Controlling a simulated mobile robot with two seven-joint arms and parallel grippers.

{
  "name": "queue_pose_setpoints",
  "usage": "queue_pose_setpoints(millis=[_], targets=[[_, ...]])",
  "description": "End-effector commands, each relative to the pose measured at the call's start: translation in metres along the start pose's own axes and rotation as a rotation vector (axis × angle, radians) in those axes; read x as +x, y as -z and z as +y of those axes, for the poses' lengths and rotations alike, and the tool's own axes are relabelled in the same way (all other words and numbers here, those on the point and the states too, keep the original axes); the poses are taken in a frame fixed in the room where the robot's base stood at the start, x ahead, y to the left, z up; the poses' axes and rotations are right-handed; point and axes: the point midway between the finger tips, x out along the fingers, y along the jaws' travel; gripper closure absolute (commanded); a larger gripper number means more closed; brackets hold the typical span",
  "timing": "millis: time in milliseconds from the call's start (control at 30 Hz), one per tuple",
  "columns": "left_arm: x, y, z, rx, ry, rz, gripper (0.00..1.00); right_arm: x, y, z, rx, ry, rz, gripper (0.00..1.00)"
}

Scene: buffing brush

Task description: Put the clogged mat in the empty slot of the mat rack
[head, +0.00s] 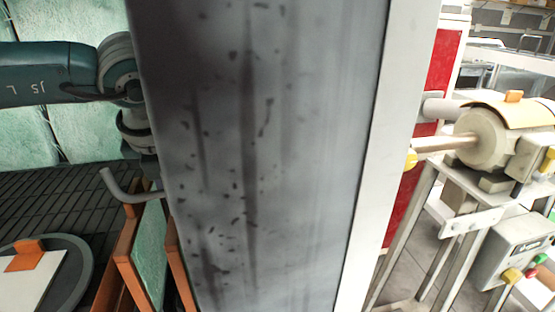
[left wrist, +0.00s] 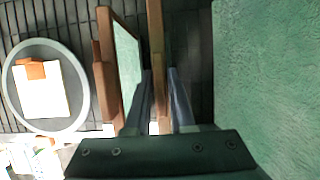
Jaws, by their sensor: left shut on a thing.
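In the left wrist view the fingers of my left gripper (left wrist: 161,102) point away from the camera. The mat rack (head: 112,272) shows orange-brown uprights with a green mat (head: 150,255) between them; the rest is hidden behind the panel. The rack also shows in the left wrist view (left wrist: 106,95). My right gripper is out of view.
A round grey tray (head: 82,275) with a white, orange-clipped board (head: 25,275) lies left of the rack. A machine (head: 485,135) on a metal stand and a button box (head: 515,250) are at the right. A green surface (left wrist: 265,80) fills the wrist view's right side; I cannot tell what it belongs to.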

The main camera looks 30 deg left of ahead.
Motion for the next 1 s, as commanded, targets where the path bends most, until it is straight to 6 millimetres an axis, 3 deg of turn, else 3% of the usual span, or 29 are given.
queue_pose_setpoints(millis=[200, 233, 533, 833, 1000], targets=[[0.000, -0.001, 0.000, -0.001, 0.000, -0.001, 1.00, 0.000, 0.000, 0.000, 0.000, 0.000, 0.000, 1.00], [0.000, 0.000, 0.000, -0.001, 0.000, -0.001, 0.77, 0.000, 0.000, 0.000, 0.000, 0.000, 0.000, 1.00], [0.000, 0.000, 0.000, 0.000, 0.000, 0.000, 0.44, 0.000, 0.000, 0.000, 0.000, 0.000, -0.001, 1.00], [-0.002, 0.000, 0.000, 0.000, 0.001, 0.000, 0.43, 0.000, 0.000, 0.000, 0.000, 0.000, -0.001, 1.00], [-0.020, 0.000, -0.001, 0.001, 0.003, -0.002, 0.43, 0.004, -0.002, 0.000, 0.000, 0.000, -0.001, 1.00]])
